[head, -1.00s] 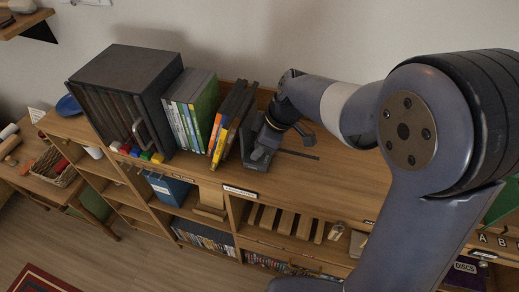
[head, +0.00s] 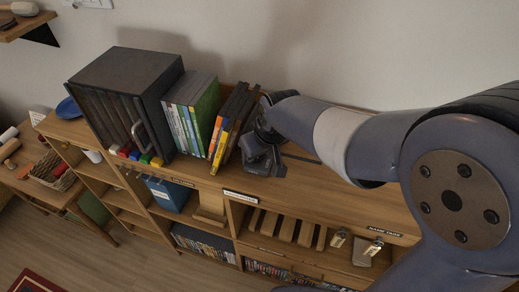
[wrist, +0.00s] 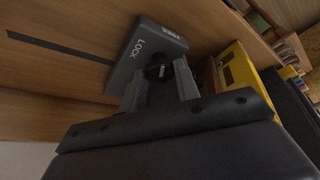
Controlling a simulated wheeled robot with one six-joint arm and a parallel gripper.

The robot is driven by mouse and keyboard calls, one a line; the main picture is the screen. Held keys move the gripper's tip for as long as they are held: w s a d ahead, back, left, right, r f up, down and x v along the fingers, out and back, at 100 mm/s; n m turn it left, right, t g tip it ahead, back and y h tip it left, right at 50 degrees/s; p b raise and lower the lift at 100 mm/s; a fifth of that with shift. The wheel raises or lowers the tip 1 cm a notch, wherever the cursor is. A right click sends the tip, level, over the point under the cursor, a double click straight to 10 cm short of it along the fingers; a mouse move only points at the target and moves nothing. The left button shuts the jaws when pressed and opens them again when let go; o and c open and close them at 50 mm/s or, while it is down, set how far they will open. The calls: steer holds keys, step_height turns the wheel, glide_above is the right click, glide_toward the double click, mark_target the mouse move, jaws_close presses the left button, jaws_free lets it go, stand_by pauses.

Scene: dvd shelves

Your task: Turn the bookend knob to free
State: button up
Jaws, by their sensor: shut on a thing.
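The bookend (wrist: 128,62) shows in the wrist view as a dark grey block with white words LOCK and FREE on its face. Its small dark round knob (wrist: 157,71) sits beside the word LOCK. My gripper (wrist: 160,82) is shut on the knob, one finger on each side. The fingers partly cover the knob, and I cannot tell which word it points to. In the head view my gripper (head: 262,150) is at the bookend, right of the leaning cases, and the two dark shapes are hard to tell apart there.
Yellow and black cases (head: 227,128) lean just left of the bookend. Green-edged cases (head: 205,103) and a dark cabinet (head: 128,88) stand farther left. A dark slot runs along the wooden shelf top (head: 308,180). The wall is close behind.

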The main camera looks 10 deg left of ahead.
steer(key=shift+m, duration=0.4)
steer(key=o, duration=1)
steer(key=shift+c, duration=0.2)
steer(key=v, duration=1.1)
steer(key=shift+s, duration=0.15)
steer(key=shift+a+f, duration=0.1)
steer(key=shift+c, duration=0.2)
